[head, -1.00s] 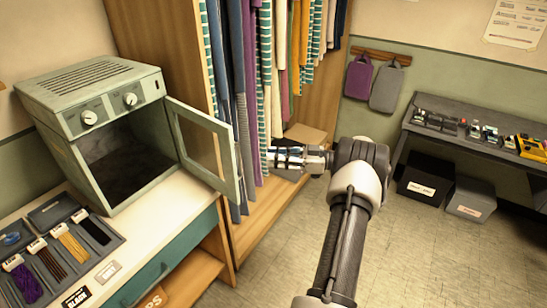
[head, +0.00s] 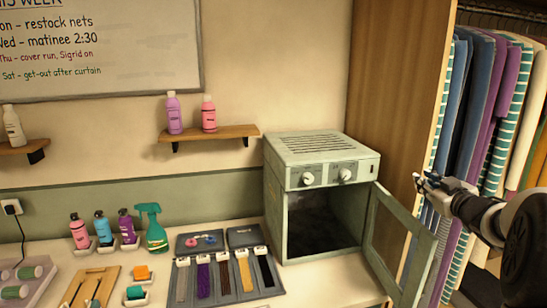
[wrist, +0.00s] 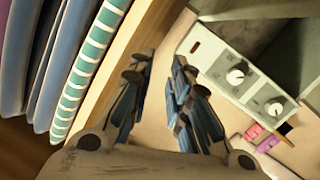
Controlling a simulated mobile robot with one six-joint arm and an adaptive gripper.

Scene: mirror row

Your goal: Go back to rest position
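My gripper (head: 424,184) is at the right of the head view, in front of the clothes rail and to the right of the grey-green cabinet (head: 322,160). In the wrist view my gripper's two blue-grey fingers (wrist: 160,85) stand apart with nothing between them, so it is open and empty. The cabinet's face with two knobs (wrist: 222,62) shows beyond them in that view. The cabinet door (head: 396,245) hangs open, and the dark inside looks empty.
Hanging clothes (head: 490,110) are close beside my gripper. The counter (head: 335,285) holds a tray of coloured bundles (head: 222,298), bottles, a green spray bottle (head: 152,228) and a wooden rack (head: 88,287). A wall shelf (head: 212,133) carries two bottles.

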